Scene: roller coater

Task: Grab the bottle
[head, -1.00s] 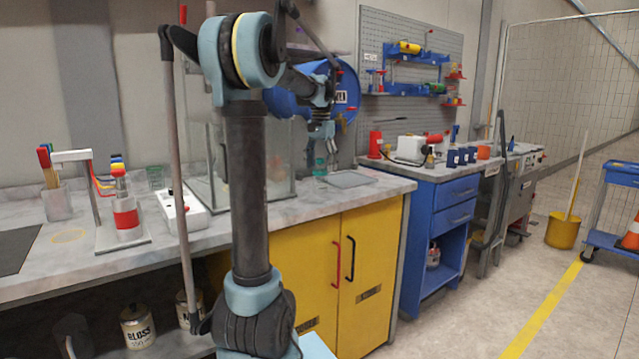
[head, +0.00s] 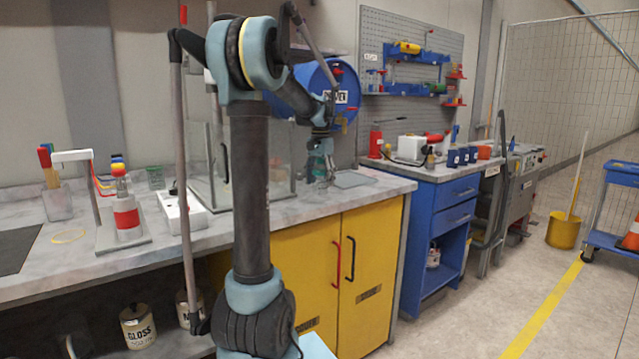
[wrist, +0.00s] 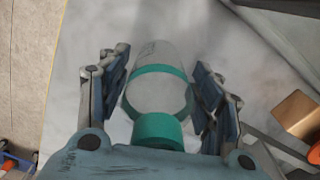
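The bottle (wrist: 158,92) is clear with a teal cap and a teal band. In the wrist view it stands between the two fingers of my gripper (wrist: 160,88), cap toward the camera. The fingers are apart, one on each side of the bottle. A narrow gap seems to show beside it, though contact is hard to judge. In the head view my gripper (head: 321,172) is low over the marble counter, at the bottle's place, and mostly hides the bottle.
The marble counter (head: 290,208) runs beneath my gripper. A glass enclosure (head: 205,165) stands to the left and a grey flat plate (head: 353,180) lies to the right. A blue drum (head: 318,80) is behind. In the wrist view a brown block (wrist: 296,113) is at the right.

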